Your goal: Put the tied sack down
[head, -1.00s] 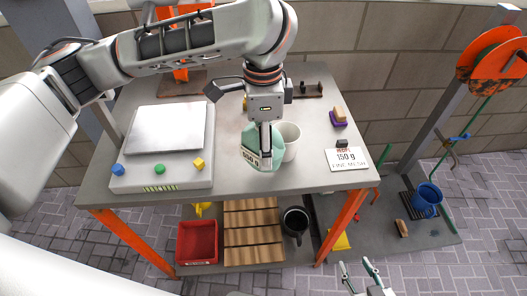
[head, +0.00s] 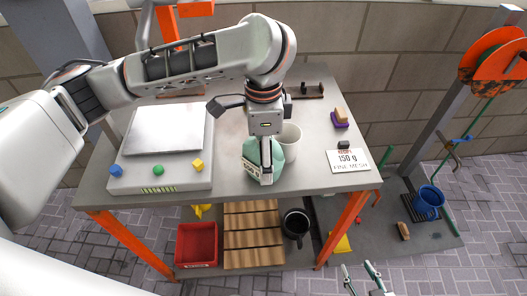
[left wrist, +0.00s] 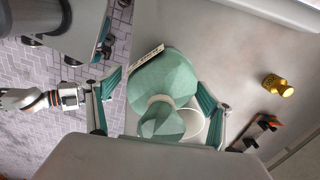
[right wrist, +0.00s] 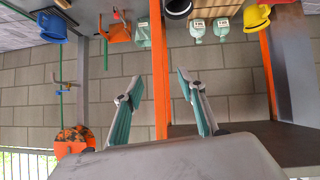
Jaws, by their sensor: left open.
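The tied sack (head: 251,151) is pale green with a knotted neck and a white label. It appears to stand on the grey worktable (head: 225,180) near its front edge, close to a white cup (head: 291,140). My left gripper (head: 266,174) is down at the sack from above and partly hides it. In the left wrist view the sack (left wrist: 163,85) shows between the spread fingers of my left gripper (left wrist: 158,108), with gaps on both sides. My right gripper (head: 361,275) is low at the front, away from the table; its fingers (right wrist: 158,102) are apart and empty.
A scale (head: 165,176) with a metal plate and coloured buttons stands left of the sack. Below are a red bin (head: 196,243), wooden slats (head: 252,235) and a black mug (head: 296,222).

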